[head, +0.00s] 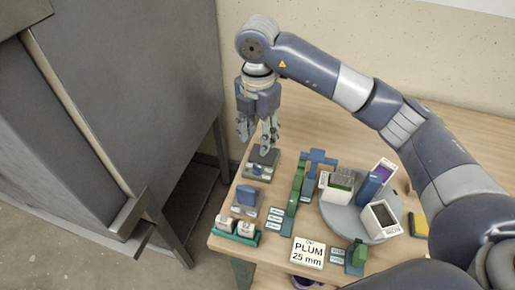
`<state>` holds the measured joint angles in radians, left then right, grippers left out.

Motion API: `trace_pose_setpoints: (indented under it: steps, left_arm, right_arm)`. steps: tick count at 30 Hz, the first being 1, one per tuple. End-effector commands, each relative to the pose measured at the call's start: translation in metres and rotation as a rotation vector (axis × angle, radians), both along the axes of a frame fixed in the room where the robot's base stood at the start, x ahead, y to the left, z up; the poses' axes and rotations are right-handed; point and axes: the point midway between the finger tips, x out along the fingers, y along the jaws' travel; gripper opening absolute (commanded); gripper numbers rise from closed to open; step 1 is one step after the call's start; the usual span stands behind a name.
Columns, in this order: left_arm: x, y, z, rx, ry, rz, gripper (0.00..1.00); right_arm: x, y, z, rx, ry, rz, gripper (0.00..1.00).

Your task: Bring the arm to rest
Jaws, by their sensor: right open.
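My right arm (322,70) comes in from the right and reaches across the wooden table (313,131). My right gripper (257,141) points down at the table's left side, fingers open. It is above or beside a small dark block (262,158) with a label; I cannot tell whether they touch. Nothing shows between the fingers. My left gripper is not in view.
A round grey tray (345,222) carries several small boxes. A sign reading PLUM 25 mm (307,253) lies in front. Several blue and green blocks stand on the table. A grey cabinet (130,90) stands left. The table's back is clear.

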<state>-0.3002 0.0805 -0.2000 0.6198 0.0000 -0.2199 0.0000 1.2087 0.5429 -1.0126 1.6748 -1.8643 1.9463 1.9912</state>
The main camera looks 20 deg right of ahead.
Motion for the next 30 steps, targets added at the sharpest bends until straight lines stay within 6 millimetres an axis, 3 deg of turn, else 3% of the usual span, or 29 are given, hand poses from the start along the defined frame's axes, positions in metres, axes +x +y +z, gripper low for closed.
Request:
trace_pose_setpoints:
  steps: [6, 21, 25, 30]
  left_arm:
    - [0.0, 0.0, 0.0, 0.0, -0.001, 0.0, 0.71]
    - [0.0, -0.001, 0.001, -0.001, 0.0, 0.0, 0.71]
    - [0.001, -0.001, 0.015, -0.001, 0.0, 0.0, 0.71]
    - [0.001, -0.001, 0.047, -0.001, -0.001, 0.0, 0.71]
  right_arm:
    - [0.0, 0.0, 0.018, -0.001, 0.001, 0.0, 0.43]
    - [0.0, 0.0, 0.02, -0.001, 0.001, 0.0, 0.43]
    - [0.0, 0.0, 0.035, 0.0, 0.0, 0.0, 0.43]
    - [0.0, 0.0, 0.067, -0.001, 0.001, 0.0, 0.43]
